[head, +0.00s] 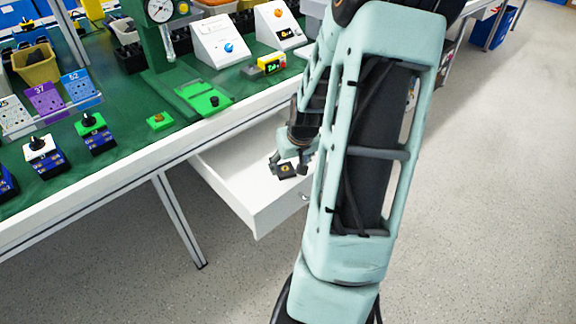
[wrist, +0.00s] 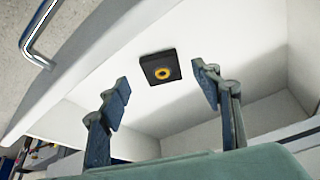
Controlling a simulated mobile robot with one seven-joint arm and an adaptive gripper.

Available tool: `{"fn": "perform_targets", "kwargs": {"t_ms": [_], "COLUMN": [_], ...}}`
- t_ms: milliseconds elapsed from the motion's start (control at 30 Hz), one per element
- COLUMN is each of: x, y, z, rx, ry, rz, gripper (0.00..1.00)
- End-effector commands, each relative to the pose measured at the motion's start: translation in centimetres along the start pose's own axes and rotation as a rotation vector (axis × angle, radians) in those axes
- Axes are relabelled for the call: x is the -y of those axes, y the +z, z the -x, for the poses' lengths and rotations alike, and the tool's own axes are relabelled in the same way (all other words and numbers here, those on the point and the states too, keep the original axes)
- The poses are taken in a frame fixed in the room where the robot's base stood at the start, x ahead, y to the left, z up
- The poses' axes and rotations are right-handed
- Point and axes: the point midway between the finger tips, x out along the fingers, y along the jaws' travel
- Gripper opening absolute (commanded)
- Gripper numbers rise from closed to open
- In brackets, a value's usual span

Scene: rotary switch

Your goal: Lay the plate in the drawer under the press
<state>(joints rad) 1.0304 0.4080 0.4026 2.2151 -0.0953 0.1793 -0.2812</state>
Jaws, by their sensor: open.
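The plate is a small dark square with an orange ring at its centre; it shows in the wrist view (wrist: 160,67) and the head view (head: 287,171). It appears to lie flat on the white floor of the open drawer (head: 262,208), whose floor and walls also fill much of the wrist view (wrist: 222,114). The green press (head: 153,62) with a round gauge stands on the bench above the drawer. My gripper (wrist: 163,82) is open over the drawer, its fingers spread to either side of the plate and apart from it. In the head view my gripper (head: 289,163) is partly hidden by my arm.
The drawer's metal handle (wrist: 37,35) is at upper left in the wrist view. The green bench top (head: 60,185) holds switch boxes (head: 45,157), white instrument boxes (head: 222,40) and a tan bin (head: 36,66). Bare floor (head: 480,200) lies to the right.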

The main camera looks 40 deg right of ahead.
Motion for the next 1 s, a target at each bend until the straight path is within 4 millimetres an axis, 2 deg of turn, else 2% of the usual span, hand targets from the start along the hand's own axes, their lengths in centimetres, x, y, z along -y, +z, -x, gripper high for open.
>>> {"fn": "perform_targets", "kwargs": {"t_ms": [33, 100, 333, 500, 1000], "x": [-0.2, -0.2, -0.1, 0.0, 0.0], "y": [-0.2, -0.2, -0.1, 0.0, 0.0], "z": [1.9, 3.4, 6.9, 7.7, 7.7], "rx": [-0.002, -0.001, 0.0, 0.001, 0.001], "ry": [0.003, 0.003, 0.002, 0.0, 0.0], "rz": [-0.002, -0.003, -0.003, 0.0, 0.001], "gripper": [0.59, 0.59, 0.59, 0.59, 0.59]}}
